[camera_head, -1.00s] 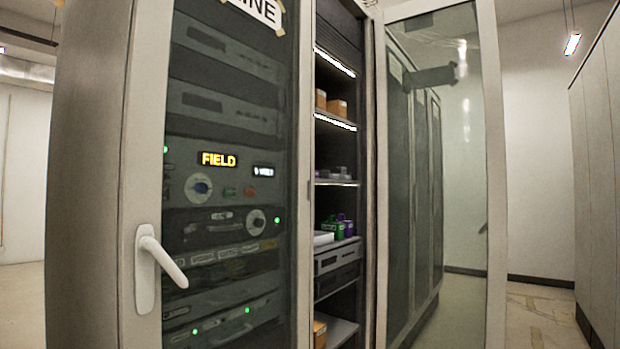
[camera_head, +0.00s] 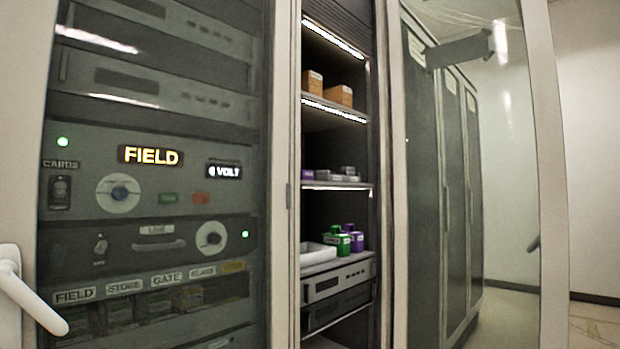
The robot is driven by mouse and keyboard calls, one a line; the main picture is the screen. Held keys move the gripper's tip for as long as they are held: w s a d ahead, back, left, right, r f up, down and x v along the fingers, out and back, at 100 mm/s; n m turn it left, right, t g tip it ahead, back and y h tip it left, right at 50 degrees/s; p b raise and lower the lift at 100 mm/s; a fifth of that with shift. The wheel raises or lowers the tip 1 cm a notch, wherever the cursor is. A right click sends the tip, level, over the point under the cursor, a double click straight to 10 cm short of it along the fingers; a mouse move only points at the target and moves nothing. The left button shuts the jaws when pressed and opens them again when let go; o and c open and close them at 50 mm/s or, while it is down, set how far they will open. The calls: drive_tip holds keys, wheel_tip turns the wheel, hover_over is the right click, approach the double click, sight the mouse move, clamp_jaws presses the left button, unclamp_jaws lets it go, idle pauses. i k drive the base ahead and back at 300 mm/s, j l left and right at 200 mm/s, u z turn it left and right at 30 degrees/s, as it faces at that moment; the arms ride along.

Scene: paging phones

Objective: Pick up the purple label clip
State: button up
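A small purple item (camera_head: 308,175) lies at the left end of the middle shelf in the open cabinet bay, beside several small grey pieces (camera_head: 347,172). It may be the purple label clip, but it is too small to tell. On the shelf below stand a purple container (camera_head: 357,241) and green containers (camera_head: 337,242). My gripper does not show in this view.
The bay's glass door (camera_head: 505,200) stands open at the right. Left is a closed glass-fronted rack with a white handle (camera_head: 28,297). Brown boxes (camera_head: 340,95) sit on the upper shelf; a white tray (camera_head: 317,253) is beside the green containers.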

sight(305, 174)
drive_tip(key=i+l+u, duration=0.15)
drive_tip(key=i+l, duration=0.75)
